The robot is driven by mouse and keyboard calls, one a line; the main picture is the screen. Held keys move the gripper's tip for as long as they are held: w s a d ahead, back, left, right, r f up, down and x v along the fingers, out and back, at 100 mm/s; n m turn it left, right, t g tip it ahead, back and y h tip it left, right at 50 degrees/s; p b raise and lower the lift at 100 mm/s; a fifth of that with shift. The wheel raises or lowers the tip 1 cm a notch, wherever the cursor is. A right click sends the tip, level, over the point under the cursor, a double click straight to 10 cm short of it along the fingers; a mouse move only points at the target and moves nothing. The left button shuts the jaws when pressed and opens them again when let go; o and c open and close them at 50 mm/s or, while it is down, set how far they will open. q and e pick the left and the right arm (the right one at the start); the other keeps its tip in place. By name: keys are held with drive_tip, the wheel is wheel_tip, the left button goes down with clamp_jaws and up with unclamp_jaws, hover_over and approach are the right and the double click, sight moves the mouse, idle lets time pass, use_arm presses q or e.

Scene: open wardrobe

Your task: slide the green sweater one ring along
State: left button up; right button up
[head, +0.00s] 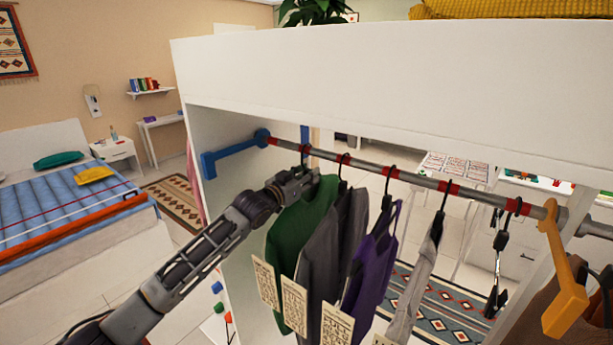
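The green sweater (304,217) hangs on the rail (420,180), leftmost of the clothes, with a paper tag at its lower left. Its dark hook meets the rail near a red ring toward the left end. My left gripper (303,180) is at the top of the sweater, just below the hook, overlapping the hanger's shoulder area. The fingers are small and dark against the hanger, so I cannot tell whether they are open or closed on it. My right gripper is not in view.
A dark grey garment (332,245) hangs close on the right, then a purple one (374,262) and a light grey one (414,285). A blue bracket (232,152) holds the rail's left end; a yellow bracket (563,285) is at right. Rail left of the sweater is clear.

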use_arm(q)
clamp_jaws()
drive_tip(key=shift+r, duration=0.15)
drive_tip(key=w+a+p, duration=0.1)
drive_tip(key=w+a, duration=0.6)
drive_tip(key=a, duration=0.3)
drive_tip(key=shift+w, duration=0.15)
drive_tip(key=shift+o, duration=1.8)
unclamp_jaws()
drive_tip(key=shift+w+f, duration=0.1)
drive_tip(key=shift+f, duration=0.2)
drive_tip(key=shift+s+a, duration=0.1)
drive_tip(key=shift+s, duration=0.1)
